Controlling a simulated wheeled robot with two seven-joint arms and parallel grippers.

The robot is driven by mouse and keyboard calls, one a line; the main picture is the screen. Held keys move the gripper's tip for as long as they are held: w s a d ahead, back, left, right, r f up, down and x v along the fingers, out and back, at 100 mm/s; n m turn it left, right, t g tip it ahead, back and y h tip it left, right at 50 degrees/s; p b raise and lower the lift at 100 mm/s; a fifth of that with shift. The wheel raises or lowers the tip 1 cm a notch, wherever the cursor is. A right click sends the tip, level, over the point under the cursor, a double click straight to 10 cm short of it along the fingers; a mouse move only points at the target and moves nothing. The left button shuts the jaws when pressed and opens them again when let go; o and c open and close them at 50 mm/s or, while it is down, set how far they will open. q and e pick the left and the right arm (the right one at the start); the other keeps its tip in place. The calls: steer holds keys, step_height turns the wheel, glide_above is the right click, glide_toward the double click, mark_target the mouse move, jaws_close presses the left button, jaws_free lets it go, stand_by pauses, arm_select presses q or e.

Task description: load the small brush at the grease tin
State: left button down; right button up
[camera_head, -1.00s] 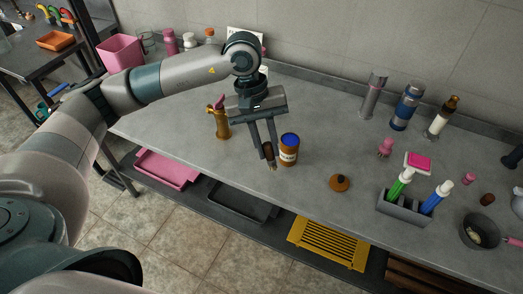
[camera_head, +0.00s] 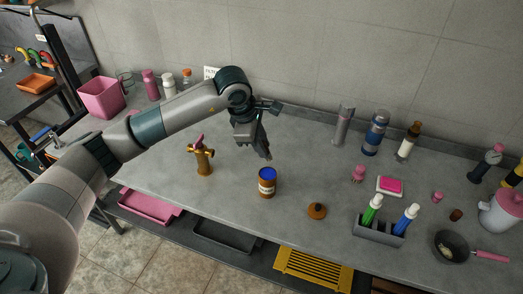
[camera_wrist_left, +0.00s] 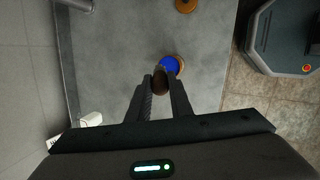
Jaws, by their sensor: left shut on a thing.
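The grease tin (camera_head: 267,186) is an open brown tin with a pale label and blue grease on top. It stands upright on the grey bench, and its blue top (camera_wrist_left: 169,65) also shows in the wrist view. My left gripper (camera_head: 264,154) is behind and above the tin in the head view. In the wrist view its fingers (camera_wrist_left: 161,95) are shut on the small brush (camera_wrist_left: 160,80), whose dark brown handle end shows between them. The brush's bristles are hidden, so I cannot tell whether they carry grease. My right gripper is not in view.
A round brown lid (camera_head: 316,211) lies right of the tin. A brass tap-like piece (camera_head: 202,158) stands to the left. A grey holder (camera_head: 379,230) with green and blue bottles is farther right. Tall bottles (camera_head: 375,134) line the wall. Bench behind the tin is clear.

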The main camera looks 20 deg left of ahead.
arm_select(q)
steer(key=shift+w, duration=0.1)
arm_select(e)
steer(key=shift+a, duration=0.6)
arm_select(q)
steer(key=shift+f, duration=0.1)
steer(key=shift+f, duration=0.6)
step_height(320, 180, down, 2)
steer(key=shift+f+b, duration=0.1)
steer(key=shift+b, duration=0.3)
steer(key=shift+f, duration=1.2)
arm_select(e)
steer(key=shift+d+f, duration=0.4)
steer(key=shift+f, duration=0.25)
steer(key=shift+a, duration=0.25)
arm_select(q)
steer(key=shift+f+b, duration=0.2)
steer(key=shift+b, duration=0.25)
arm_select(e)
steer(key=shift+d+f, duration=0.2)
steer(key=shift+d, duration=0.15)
